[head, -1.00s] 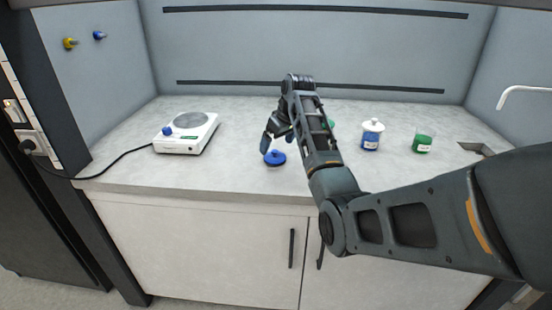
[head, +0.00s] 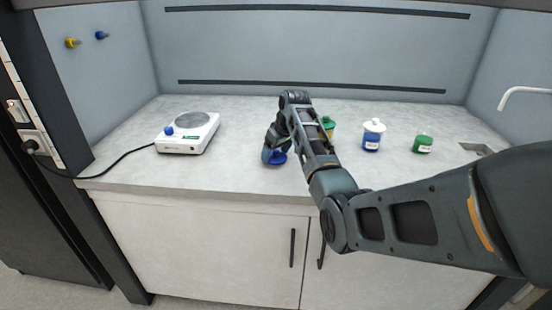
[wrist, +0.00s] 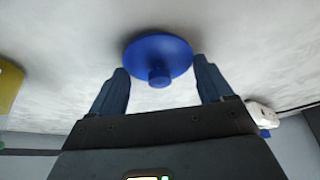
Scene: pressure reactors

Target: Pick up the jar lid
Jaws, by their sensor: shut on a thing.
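The blue jar lid (head: 279,159) lies on the grey worktop near its front edge, left of the middle. In the wrist view the lid (wrist: 158,55) is a round blue disc with a small knob (wrist: 159,76) facing my camera. My gripper (head: 271,153) reaches down over the lid. My gripper hides part of the lid in the head view.
A white hotplate (head: 187,133) with a cable stands at the left. A jar with blue contents and a white lid (head: 373,135) and a green container (head: 423,144) stand at the right. A green-topped jar (head: 328,125) is partly hidden behind my arm.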

